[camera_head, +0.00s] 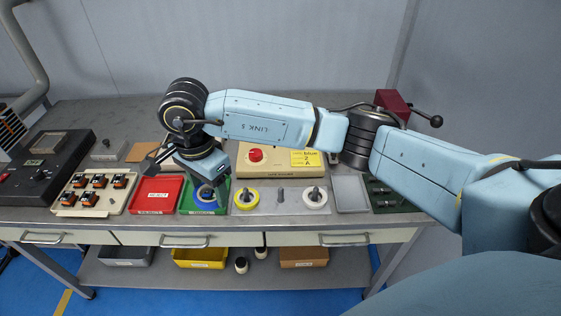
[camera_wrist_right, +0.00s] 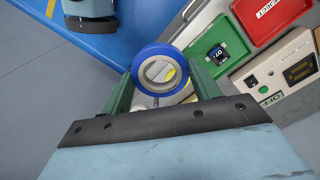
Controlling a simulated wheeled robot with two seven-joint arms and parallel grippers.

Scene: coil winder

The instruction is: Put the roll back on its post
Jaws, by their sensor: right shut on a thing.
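A blue roll (camera_wrist_right: 137,70) sits between the two green fingers of my right gripper (camera_wrist_right: 160,92) in the right wrist view. In the head view my right gripper (camera_head: 206,190) points down over the front of the green tray (camera_head: 187,203). The blue roll (camera_head: 204,188) shows partly at its fingertips. I cannot tell its exact height above the tray. A bare grey post (camera_head: 281,194) stands on the light plate to the right, between a yellow roll (camera_head: 246,205) and a white roll (camera_head: 315,205). My left gripper is out of view.
A red reject tray (camera_head: 157,194) lies left of the green tray. Behind the rolls stands a beige box with a red button (camera_head: 256,155). A grey tray (camera_head: 350,194) lies to the right. My right arm spans above the bench.

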